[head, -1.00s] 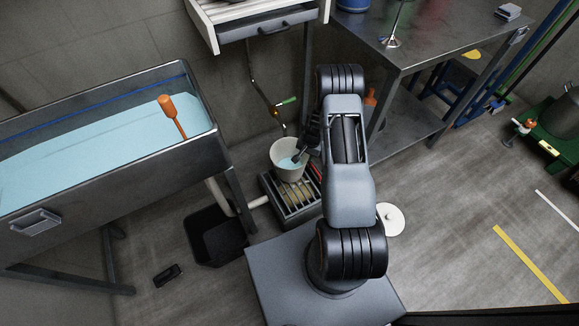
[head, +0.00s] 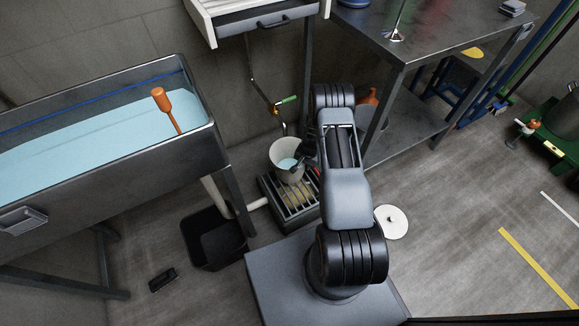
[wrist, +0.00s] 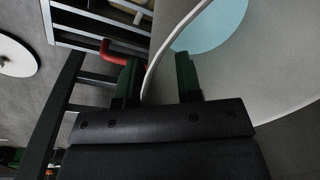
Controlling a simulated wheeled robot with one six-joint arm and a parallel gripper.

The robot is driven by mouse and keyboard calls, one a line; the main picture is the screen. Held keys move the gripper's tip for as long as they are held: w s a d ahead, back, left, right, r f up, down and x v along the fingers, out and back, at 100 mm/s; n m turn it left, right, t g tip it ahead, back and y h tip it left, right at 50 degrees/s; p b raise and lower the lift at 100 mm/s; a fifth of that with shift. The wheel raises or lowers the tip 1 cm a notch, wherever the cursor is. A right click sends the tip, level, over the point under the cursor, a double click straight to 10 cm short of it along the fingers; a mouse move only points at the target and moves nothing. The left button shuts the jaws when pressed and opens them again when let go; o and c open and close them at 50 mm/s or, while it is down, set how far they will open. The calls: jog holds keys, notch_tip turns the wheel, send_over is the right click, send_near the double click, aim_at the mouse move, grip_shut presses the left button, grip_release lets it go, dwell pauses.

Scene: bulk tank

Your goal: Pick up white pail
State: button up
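The white pail (head: 285,153) stands upright at the far end of a slatted floor grate, with pale blue liquid inside. My gripper (head: 303,156) is at the pail's right side and partly hidden by my arm in the head view. In the wrist view the pail's inner wall (wrist: 265,75) fills the right, and its thin rim runs between the two green fingertips of my gripper (wrist: 158,78). The left finger is outside the rim and the right finger inside. The fingers are apart, with space beside the rim.
The grate (head: 293,205) lies under the pail. A tank of blue liquid (head: 95,130) stands left, with a black bin (head: 212,240) on the floor below it. A steel table (head: 435,45) stands right. A pipe with a green-handled valve (head: 285,100) is behind the pail.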

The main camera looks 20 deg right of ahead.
jog(key=shift+r, duration=0.1)
grip_shut()
dwell(1.2)
